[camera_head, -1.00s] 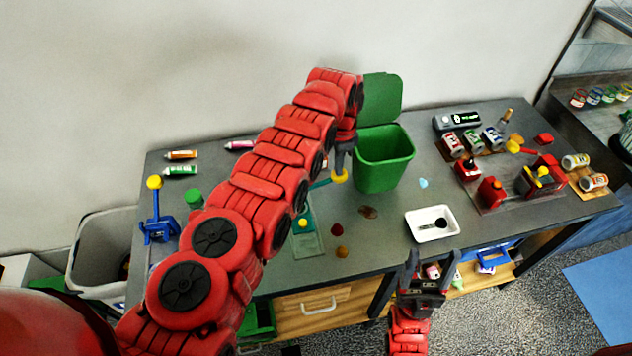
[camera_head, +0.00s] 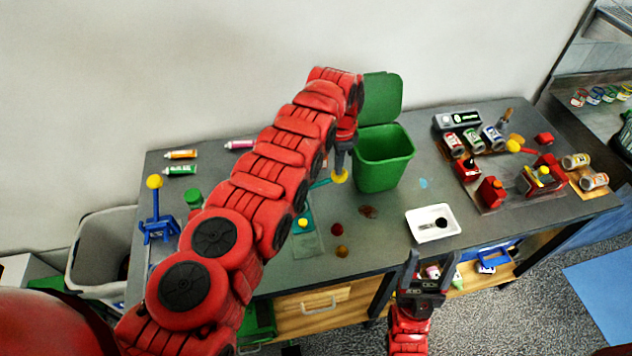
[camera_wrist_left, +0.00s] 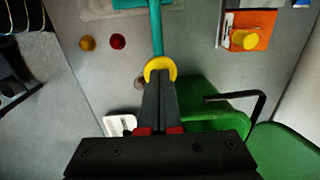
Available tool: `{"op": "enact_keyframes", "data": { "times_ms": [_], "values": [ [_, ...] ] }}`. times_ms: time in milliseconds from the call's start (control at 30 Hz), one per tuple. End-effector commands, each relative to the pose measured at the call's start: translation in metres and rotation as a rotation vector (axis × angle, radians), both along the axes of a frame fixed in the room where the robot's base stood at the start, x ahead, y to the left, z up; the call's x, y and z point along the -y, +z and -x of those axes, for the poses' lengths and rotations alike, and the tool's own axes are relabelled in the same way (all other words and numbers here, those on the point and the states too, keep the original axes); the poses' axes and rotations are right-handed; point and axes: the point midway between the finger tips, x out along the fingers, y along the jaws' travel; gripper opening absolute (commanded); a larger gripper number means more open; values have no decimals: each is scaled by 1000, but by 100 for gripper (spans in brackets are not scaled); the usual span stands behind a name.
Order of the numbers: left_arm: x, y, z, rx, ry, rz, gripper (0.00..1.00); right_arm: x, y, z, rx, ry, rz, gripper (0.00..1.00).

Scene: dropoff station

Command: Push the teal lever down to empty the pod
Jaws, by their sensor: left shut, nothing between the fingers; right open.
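The teal lever (camera_head: 320,184) is a thin teal bar with a yellow knob (camera_head: 340,176) at its end, beside the green bin. It also shows in the left wrist view as a teal bar (camera_wrist_left: 156,30) with the yellow knob (camera_wrist_left: 160,67). My left gripper (camera_head: 341,163) is shut and empty, its fingertips (camera_wrist_left: 160,76) right at the knob; I cannot tell whether they touch it. Most of the lever's base is hidden behind my left arm, and I cannot make out the pod. My right gripper (camera_head: 426,268) is open and empty at the table's front edge.
The green bin (camera_head: 384,160) stands open close to my left gripper. A white tray (camera_head: 432,224) lies to its right, and a blue lever with a yellow knob (camera_head: 155,205) stands far left. A red ball (camera_head: 337,229) lies in front. Cans and red devices crowd the right side.

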Motion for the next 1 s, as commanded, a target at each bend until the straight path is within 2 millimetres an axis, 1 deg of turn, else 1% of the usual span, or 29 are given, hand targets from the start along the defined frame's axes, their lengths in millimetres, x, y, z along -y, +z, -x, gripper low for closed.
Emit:
{"op": "enact_keyframes", "data": {
  "times_ms": [100, 433, 1000],
  "values": [
    [1, -8, -1, 1, 0, 1, 0, 0, -13, 0, 0, 0, 0, 66],
    [4, -20, -2, 2, 0, 0, 0, 0, -43, 0, 0, 0, 0, 66],
    [7, -34, -1, -3, -1, 0, 0, 0, -93, 0, 0, 0, 0, 66]
  ]
}}
